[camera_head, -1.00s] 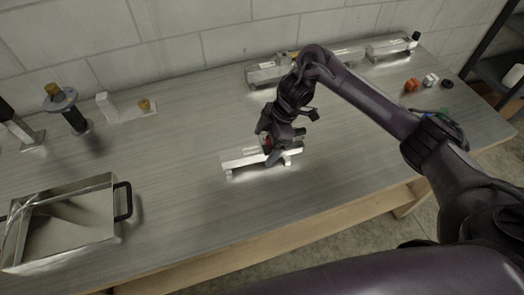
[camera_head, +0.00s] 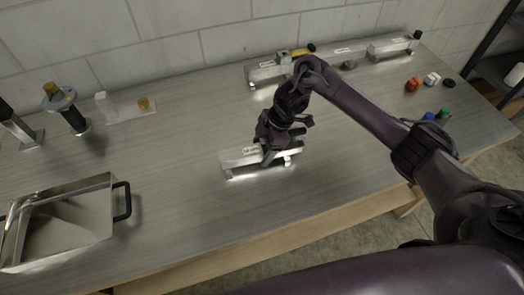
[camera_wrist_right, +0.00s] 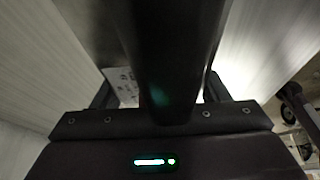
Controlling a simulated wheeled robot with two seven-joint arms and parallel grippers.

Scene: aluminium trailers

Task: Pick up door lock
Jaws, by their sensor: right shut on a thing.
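A silver, labelled aluminium piece (camera_head: 236,158) lies on small feet near the middle of the table. My right gripper (camera_head: 268,157) points down at its right half, with the fingers reaching in front of it. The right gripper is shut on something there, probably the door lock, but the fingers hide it. In the right wrist view, dark gripper parts fill the middle, and a white label (camera_wrist_right: 122,84) shows just to their left. The left gripper is not in view.
An open metal tray (camera_head: 121,200) with a black handle stands at the front left. Similar silver pieces (camera_head: 268,72) stand along the back wall. Small coloured parts (camera_head: 412,84) lie at the right.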

